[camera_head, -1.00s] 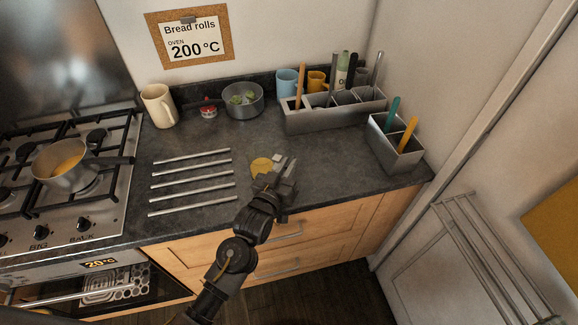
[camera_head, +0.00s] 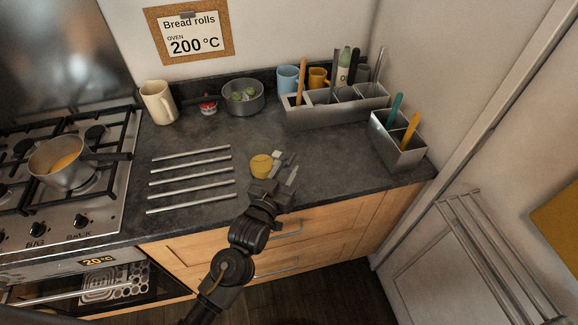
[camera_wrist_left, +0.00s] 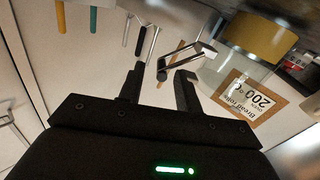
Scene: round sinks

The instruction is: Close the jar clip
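The jar (camera_head: 261,166) is a small clear jar with a yellow part, on the dark counter near its front edge. In the left wrist view, which is upside down, the jar (camera_wrist_left: 260,42) is at the upper right. Its metal wire clip (camera_wrist_left: 180,58) sticks out from the jar's side, standing away from the glass. My left gripper (camera_head: 284,168) is just right of the jar. In the wrist view its two dark fingers (camera_wrist_left: 161,76) are apart, with the clip's outer end near and ahead of the gap. Nothing is clearly gripped. My right gripper is out of view.
Metal bars (camera_head: 190,180) lie left of the jar. A stove with a pan (camera_head: 65,163) is further left. A mug (camera_head: 158,102), a grey pot (camera_head: 243,97) and utensil bins (camera_head: 335,112) stand at the back. A smaller bin (camera_head: 398,145) is at the right.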

